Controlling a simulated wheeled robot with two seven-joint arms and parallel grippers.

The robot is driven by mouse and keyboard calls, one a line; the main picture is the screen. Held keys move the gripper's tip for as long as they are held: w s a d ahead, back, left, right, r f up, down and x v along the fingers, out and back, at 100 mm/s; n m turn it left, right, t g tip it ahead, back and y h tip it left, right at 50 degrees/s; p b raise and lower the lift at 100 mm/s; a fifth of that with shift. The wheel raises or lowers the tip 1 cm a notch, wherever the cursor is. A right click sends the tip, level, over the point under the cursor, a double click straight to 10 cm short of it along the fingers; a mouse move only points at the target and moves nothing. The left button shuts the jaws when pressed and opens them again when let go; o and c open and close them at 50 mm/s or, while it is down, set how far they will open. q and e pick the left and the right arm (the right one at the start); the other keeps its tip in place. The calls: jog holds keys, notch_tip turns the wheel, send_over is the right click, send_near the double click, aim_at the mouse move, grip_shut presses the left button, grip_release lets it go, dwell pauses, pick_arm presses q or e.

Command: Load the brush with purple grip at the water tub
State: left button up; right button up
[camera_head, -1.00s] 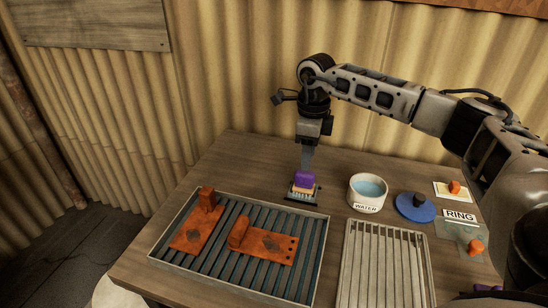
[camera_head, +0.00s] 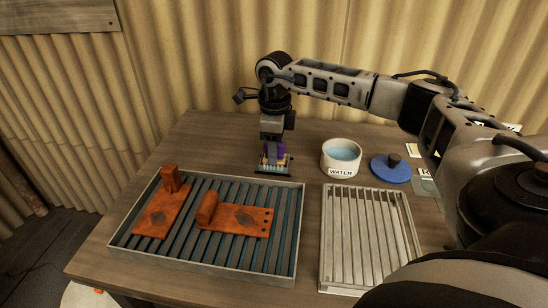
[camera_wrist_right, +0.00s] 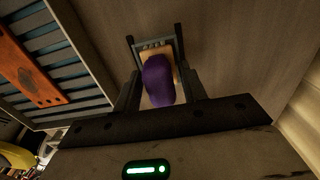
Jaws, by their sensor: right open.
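The brush with purple grip (camera_head: 273,155) stands on the table behind the slatted tray, grip up, on a small dark holder (camera_head: 274,172). My right gripper (camera_head: 273,148) is lowered over it from above. In the right wrist view the purple grip (camera_wrist_right: 158,80) lies between the two open fingers (camera_wrist_right: 157,92), with a pale brush block beneath it. The white water tub (camera_head: 341,157), labelled WATER and holding blue water, stands to the right of the brush. My left gripper is out of view.
A tray (camera_head: 120,246) with dark slats holds two rusty orange parts (camera_head: 240,218) in front of the brush. A pale slatted rack (camera_head: 325,240) lies in front of the tub. A blue disc with a black knob (camera_head: 391,168) lies right of the tub. Corrugated wall stands behind.

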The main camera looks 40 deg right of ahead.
jog(key=c, duration=0.8)
grip_shut()
jog(key=shift+r+p, duration=2.2)
jog(key=shift+r, duration=0.5)
